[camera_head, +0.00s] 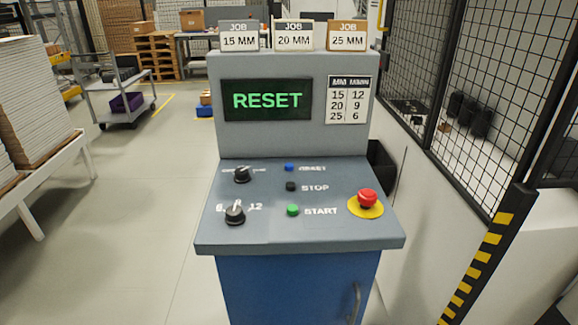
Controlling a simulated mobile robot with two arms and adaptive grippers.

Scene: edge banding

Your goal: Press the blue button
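The small blue button (289,168) is on the sloped grey panel (340,237) of the control console, left of a blurred label that seems to read RESET. A black button (290,186) marked STOP is just below it, and a green button (292,210) marked START is below that. The display (267,100) above the panel reads RESET in green letters. Neither of my grippers shows in the head view. Nothing covers the blue button.
A red emergency button (367,198) on a yellow base is at the panel's right. Two black knobs, upper (241,174) and lower (235,213), are at its left. A mesh fence (490,80) stands right; a white table (45,165) stands left. Floor in front-left is clear.

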